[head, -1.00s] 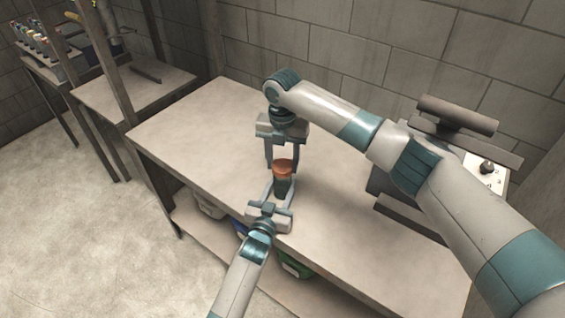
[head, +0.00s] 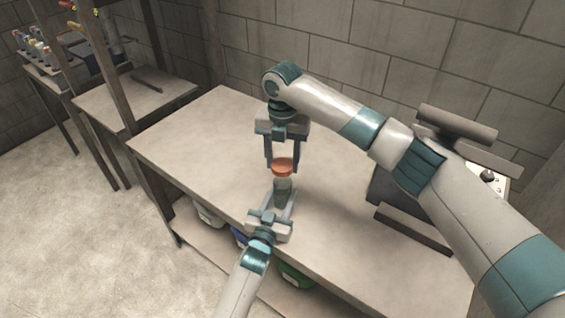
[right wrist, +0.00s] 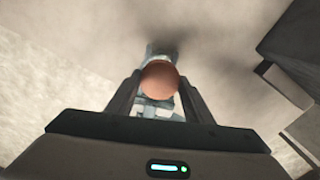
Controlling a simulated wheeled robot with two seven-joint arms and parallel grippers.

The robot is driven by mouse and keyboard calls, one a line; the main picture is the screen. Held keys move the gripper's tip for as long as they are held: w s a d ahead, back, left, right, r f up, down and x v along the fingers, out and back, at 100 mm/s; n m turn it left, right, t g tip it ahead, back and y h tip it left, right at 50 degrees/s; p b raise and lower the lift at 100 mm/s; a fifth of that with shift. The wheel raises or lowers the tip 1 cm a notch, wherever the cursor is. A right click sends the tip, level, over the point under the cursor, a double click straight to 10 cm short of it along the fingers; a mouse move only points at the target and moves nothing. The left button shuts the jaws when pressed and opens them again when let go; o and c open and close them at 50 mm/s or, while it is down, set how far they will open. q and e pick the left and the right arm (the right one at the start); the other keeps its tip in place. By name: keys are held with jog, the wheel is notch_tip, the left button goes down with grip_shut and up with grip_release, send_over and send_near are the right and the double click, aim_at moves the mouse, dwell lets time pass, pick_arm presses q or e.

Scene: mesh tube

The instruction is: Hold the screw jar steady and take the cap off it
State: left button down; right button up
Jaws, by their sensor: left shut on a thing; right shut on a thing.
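The screw jar (head: 281,197) stands upright, dark green, near the front edge of the table. My left gripper (head: 280,199) is shut on its body from the front. The orange-brown cap (head: 282,165) is above the jar, between the fingertips of my right gripper (head: 282,161), which is shut on it from above. A paler band shows between the cap and the dark jar body; I cannot tell whether the cap is clear of the jar. In the right wrist view the cap (right wrist: 159,80) is round and hides most of the jar below.
The table (head: 190,135) is clear to the left and behind. A dark device (head: 400,190) with bars stands at the right. Bins (head: 295,276) sit on the lower shelf. A second bench (head: 125,100) is at the far left.

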pick_arm(q)
jog(key=c, duration=0.9)
grip_release()
jog(key=shift+c, duration=0.2)
jog(key=b+v, duration=0.1)
jog(key=v, duration=1.1)
jog(key=shift+b, duration=0.4)
pick_arm(e)
jog(key=shift+f, duration=0.95)
